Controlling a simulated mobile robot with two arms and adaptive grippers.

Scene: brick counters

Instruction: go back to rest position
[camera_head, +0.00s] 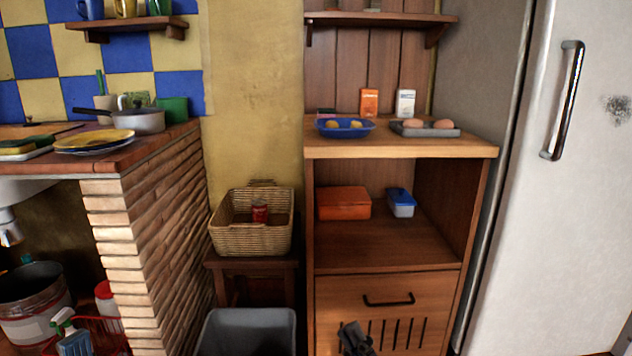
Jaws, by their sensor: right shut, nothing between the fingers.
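My right gripper (356,338) shows as a small dark shape at the bottom edge of the head view. It is in front of the slatted lower front of the wooden cabinet (385,280), below the drawer handle. Its fingers are shut with nothing between them. Most of the right arm is out of the picture. My left gripper does not show.
A brick counter (165,220) with a pan (136,120) stands left. A wicker basket (250,238) holding a red can sits on a stool above a grey bin (247,332). The cabinet top carries a blue dish (345,128) and tray (425,132). A fridge (560,200) stands right.

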